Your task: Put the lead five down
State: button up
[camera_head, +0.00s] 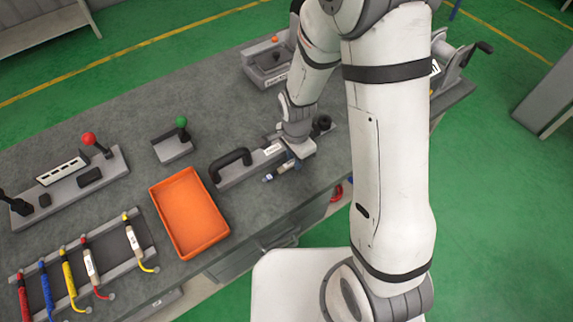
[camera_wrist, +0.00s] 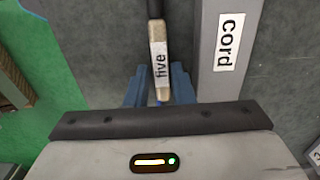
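In the head view my gripper (camera_head: 284,168) is at the table's front edge, beside the grey bar with a black handle, and only a small part of the lead shows there. Whether the lead touches the table is unclear.
The grey bar (camera_wrist: 222,65) labelled "Cord" runs just right of the lead in the wrist view. An orange tray (camera_head: 190,212) and a rack of several coloured leads (camera_head: 88,262) lie left on the grey table (camera_head: 215,100). A green-knobbed block (camera_head: 173,148) stands behind the tray.

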grip_shut()
